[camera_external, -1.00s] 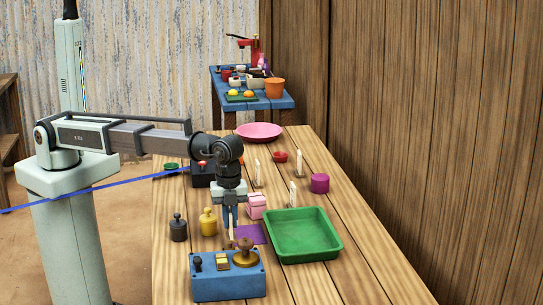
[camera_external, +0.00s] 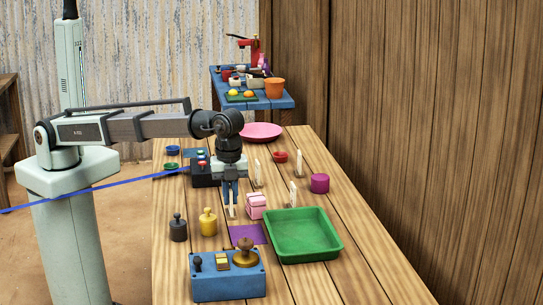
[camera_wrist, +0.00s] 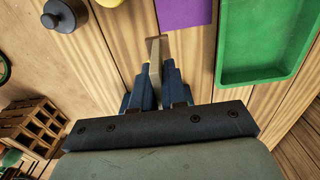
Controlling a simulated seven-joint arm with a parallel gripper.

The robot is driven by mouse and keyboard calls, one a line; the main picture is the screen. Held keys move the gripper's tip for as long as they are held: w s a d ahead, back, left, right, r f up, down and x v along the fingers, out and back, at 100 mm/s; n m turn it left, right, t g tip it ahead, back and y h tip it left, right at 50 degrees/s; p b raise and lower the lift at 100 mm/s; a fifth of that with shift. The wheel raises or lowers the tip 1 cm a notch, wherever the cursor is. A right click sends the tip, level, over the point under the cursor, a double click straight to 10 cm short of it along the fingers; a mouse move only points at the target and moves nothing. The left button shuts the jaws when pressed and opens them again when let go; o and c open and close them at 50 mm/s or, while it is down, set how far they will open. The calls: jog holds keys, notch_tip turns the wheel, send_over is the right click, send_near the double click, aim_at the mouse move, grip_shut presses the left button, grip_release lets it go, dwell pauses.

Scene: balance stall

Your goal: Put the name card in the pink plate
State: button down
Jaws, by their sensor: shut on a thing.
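My gripper (camera_external: 231,188) is shut on a narrow pale piece, likely the name card (camera_external: 232,210), and holds it pointing down over the table. In the wrist view, my gripper (camera_wrist: 158,88) has the pale beige name card (camera_wrist: 154,62) between its dark blue fingers, seen nearly edge-on; its face is not visible. The pink plate (camera_external: 260,132) lies at the far end of the table, behind my gripper and a little to the right. It is out of the wrist view.
A pink block (camera_external: 256,206) and upright white pieces (camera_external: 293,193) stand right of my gripper. A green tray (camera_external: 302,237), purple mat (camera_external: 247,234), black weight (camera_external: 178,228), yellow weight (camera_external: 208,222) and blue box (camera_external: 228,275) are nearer. A dark button box (camera_external: 203,172) is behind left.

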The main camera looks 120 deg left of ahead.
jog(key=s+a+n, duration=0.2)
jog(key=s+a, duration=0.2)
jog(key=a, duration=1)
jog(key=s+a+n, duration=0.2)
jog(key=s+a, duration=0.2)
jog(key=a, duration=1.1)
jog(key=s+a+n, duration=0.2)
jog(key=s+a, duration=0.3)
jog(key=a, duration=0.9)
jog(key=s+a+r+n, duration=0.2)
jog(key=s+a+n, duration=0.1)
jog(key=s+a, duration=2.9)
jog(key=shift+a+r, duration=0.15)
jog(key=shift+a, duration=0.35)
jog(key=shift+s+f, duration=0.1)
jog(key=shift+f, duration=5.25)
